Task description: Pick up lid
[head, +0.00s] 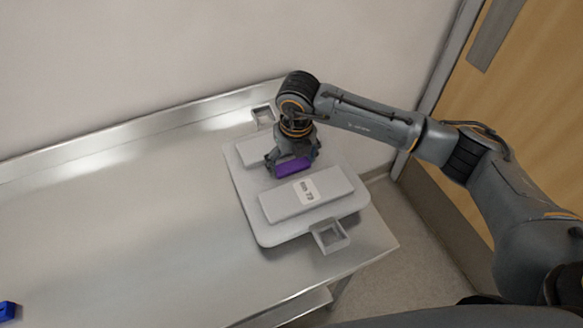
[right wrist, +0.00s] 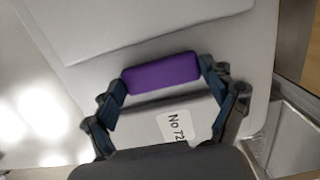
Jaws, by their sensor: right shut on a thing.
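The lid (head: 254,202) is a light grey, rounded rectangular panel with two raised blocks, a label reading about "No 72" and a purple handle. It lies near the right end of the steel table. My right gripper (head: 291,168) is above the lid's middle and shut on the purple handle (head: 293,167). In the right wrist view, the purple handle (right wrist: 161,73) lies between the two fingers of my right gripper (right wrist: 163,82). I cannot tell whether the lid is raised from what is under it. My left gripper is not in view.
The steel table (head: 120,225) has a raised back edge along the wall and is mostly clear to the left. Metal latches (head: 330,236) stick out at the lid's ends. A blue object (head: 7,311) sits at the lower left. A wooden door (head: 530,90) stands at the right.

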